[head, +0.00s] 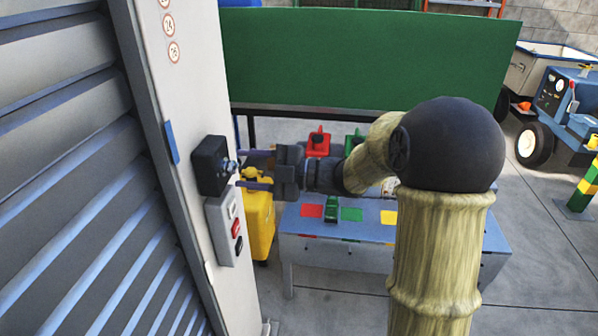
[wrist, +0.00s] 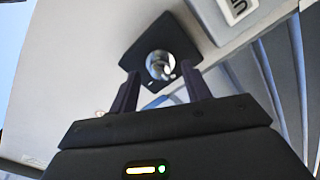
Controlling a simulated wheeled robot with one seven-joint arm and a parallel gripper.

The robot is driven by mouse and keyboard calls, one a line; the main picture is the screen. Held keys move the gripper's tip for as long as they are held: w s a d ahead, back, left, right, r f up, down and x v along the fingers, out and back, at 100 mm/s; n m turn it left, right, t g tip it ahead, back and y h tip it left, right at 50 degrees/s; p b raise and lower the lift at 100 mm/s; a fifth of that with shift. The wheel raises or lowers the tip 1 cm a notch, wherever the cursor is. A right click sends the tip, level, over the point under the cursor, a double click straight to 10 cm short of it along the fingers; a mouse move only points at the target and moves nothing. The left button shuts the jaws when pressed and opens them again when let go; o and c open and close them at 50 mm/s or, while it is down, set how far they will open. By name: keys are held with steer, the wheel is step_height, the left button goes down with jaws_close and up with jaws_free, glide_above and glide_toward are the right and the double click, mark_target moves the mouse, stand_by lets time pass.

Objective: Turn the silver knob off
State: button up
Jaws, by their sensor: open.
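The silver knob (head: 230,165) sits on a black square switch box (head: 209,166) on the pale door post at left. In the wrist view the round, shiny knob (wrist: 160,65) shows on its dark plate (wrist: 142,42). My gripper (head: 257,170) points left at the knob in the head view, its two dark fingers spread above and below it. In the wrist view the open fingers (wrist: 158,84) stand on either side of the knob, close to it. I cannot tell whether they touch it. Nothing else is between them.
A grey button box (head: 223,230) with red, white and dark buttons hangs just below the switch box. A slatted shutter (head: 80,180) is at left. Behind my arm are a blue-grey table (head: 345,228), a yellow can (head: 260,220) and a green board (head: 365,60).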

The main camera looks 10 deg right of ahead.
steer(key=b+v, duration=0.1)
steer(key=v, duration=1.4)
steer(key=shift+d, duration=0.4)
steer(key=shift+s, duration=0.1)
